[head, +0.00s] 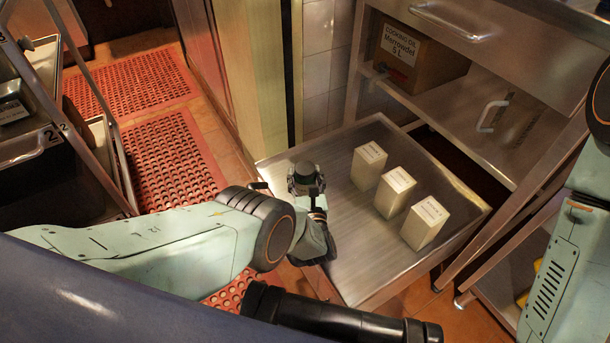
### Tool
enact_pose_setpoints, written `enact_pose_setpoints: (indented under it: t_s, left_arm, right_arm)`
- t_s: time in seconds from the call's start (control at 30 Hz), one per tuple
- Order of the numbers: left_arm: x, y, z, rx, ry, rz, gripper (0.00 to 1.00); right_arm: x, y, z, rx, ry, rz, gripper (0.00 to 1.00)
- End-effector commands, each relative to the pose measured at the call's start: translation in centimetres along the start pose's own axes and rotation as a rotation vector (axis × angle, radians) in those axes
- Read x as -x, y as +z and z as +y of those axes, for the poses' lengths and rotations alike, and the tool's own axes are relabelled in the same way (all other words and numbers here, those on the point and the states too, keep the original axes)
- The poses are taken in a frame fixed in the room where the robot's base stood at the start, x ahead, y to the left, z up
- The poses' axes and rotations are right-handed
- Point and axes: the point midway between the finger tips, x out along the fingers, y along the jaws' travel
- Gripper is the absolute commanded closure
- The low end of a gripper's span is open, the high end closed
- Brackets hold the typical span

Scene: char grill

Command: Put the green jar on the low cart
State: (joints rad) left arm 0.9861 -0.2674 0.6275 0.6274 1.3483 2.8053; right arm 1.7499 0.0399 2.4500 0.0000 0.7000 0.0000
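I cannot make out a clearly green jar. My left gripper (306,187) is over the left part of a low metal tray surface (345,262), which may be the low cart. A small dark, round-topped object (304,172) shows at the fingertips. I cannot tell whether it is the jar or part of the gripper, nor whether the fingers are closed on it. My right gripper is out of view; only part of that arm shows at the right edge.
Several pale labelled boxes (396,187) stand in a row on the tray surface, right of my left gripper. Behind is a metal shelf unit (440,95) with a cooking oil carton (412,58). A rack (60,150) stands at left. Red mats (160,160) cover the floor between.

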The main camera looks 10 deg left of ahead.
Motion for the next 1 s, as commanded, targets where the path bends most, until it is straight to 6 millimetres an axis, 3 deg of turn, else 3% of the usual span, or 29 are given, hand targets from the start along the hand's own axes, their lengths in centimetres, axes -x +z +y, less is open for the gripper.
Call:
enact_pose_setpoints:
  t_s: [0.23, 0.67, 1.0]
  left_arm:
    - [0.0, 0.0, 0.0, -0.001, 0.0, 0.002, 0.21]
    - [0.0, 0.3, 0.0, -0.003, -0.001, 0.001, 0.2]
    - [5.4, 0.5, 0.0, -0.002, -0.001, 0.003, 0.2]
  right_arm:
    - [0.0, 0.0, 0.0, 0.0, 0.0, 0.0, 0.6]
    - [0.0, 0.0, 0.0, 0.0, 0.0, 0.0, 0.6]
    - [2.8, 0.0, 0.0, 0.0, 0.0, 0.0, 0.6]
